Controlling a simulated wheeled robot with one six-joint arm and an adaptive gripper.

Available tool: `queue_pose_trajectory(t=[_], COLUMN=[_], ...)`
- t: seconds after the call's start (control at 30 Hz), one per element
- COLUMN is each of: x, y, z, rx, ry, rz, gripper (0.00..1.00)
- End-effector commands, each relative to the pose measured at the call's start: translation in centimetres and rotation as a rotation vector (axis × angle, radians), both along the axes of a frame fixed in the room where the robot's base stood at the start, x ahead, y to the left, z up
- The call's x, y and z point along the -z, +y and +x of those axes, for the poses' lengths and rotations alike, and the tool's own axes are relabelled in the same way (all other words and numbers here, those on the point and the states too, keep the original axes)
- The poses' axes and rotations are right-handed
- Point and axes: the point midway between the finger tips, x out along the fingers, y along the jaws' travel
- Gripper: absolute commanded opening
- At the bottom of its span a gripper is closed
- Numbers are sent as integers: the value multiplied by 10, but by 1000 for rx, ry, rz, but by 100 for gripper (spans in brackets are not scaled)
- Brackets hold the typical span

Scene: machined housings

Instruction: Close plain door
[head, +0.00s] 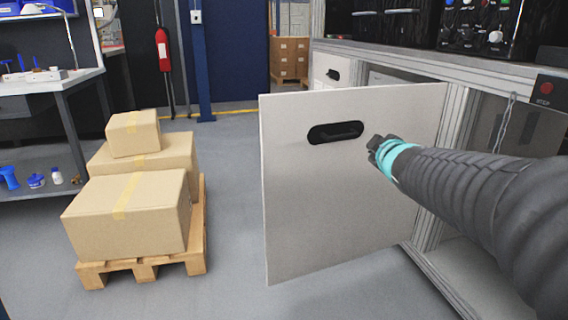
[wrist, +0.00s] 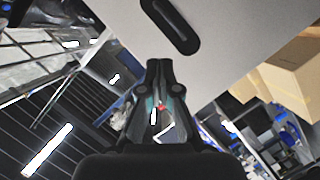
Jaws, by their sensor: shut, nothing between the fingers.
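The plain door (head: 345,205) is a light grey flat panel with a dark oval handle slot (head: 335,132) near its top. It stands swung open, hinged at the right on the cabinet frame, its free edge toward the left. My gripper (head: 374,146) is shut and empty, in front of the door face, to the right of the handle slot. In the wrist view the closed fingers (wrist: 160,66) point at the door (wrist: 225,35), below the handle slot (wrist: 172,22). I cannot tell whether the fingertips touch the door.
A pallet (head: 145,270) with several cardboard boxes (head: 130,215) stands on the floor left of the door. The aluminium-framed cabinet (head: 460,70) is on the right, with an open bay behind the door. Grey floor is free between pallet and door. A workbench (head: 50,80) stands at far left.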

Motion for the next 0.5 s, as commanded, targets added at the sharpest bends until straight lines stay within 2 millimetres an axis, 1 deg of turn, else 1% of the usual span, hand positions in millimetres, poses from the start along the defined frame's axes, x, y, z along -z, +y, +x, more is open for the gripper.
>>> queue_pose_trajectory(t=[0.03, 0.1, 0.13, 0.2, 0.27, 0.33, 0.4, 0.47, 0.5], x=[1, -2, -1, 3, 11, 24, 41, 57, 68], y=[6, 20, 27, 43, 57, 73, 88, 98, 104], z=[24, 52, 62, 84, 99, 112, 120, 122, 122], rx=[-66, -175, -224, -343, -448, -575, -702, -808, -875], ry=[-42, -115, -145, -211, -266, -328, -386, -433, -461], rz=[-56, -139, -172, -244, -299, -355, -398, -425, -439], gripper=[0, 0, 0, 0, 0, 0, 0, 0, 0])
